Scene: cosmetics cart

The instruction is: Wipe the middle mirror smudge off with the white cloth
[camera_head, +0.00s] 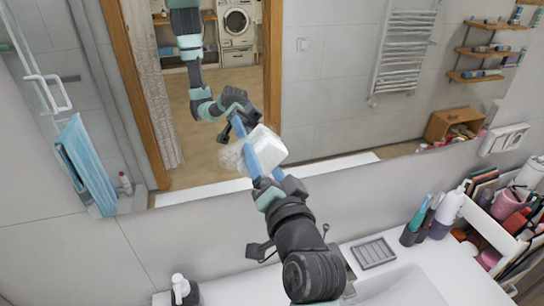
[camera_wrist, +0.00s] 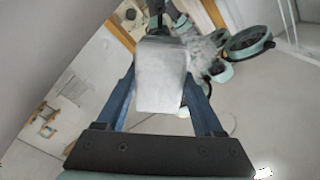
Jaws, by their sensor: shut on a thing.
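The white cloth (camera_head: 268,146) is a folded, block-like pad between the blue fingers of my gripper (camera_head: 260,153), close to the large wall mirror (camera_head: 335,100). I cannot tell whether it touches the glass. In the wrist view my gripper (camera_wrist: 162,88) is shut on the cloth (camera_wrist: 160,78), which hides part of the mirror. A pale, cloudy smudge (camera_head: 231,157) shows on the mirror just left of the cloth, partly behind a finger. In the wrist view the smudge (camera_wrist: 206,44) lies at the cloth's upper right. I see no other smudge clearly.
A white counter with a basin (camera_head: 400,288) lies below the mirror. A soap dish (camera_head: 373,252), bottles (camera_head: 447,212) and a cosmetics cart (camera_head: 500,230) stand at the right. A small dispenser (camera_head: 181,290) is at the lower left. The room, rack and washer appear as reflections.

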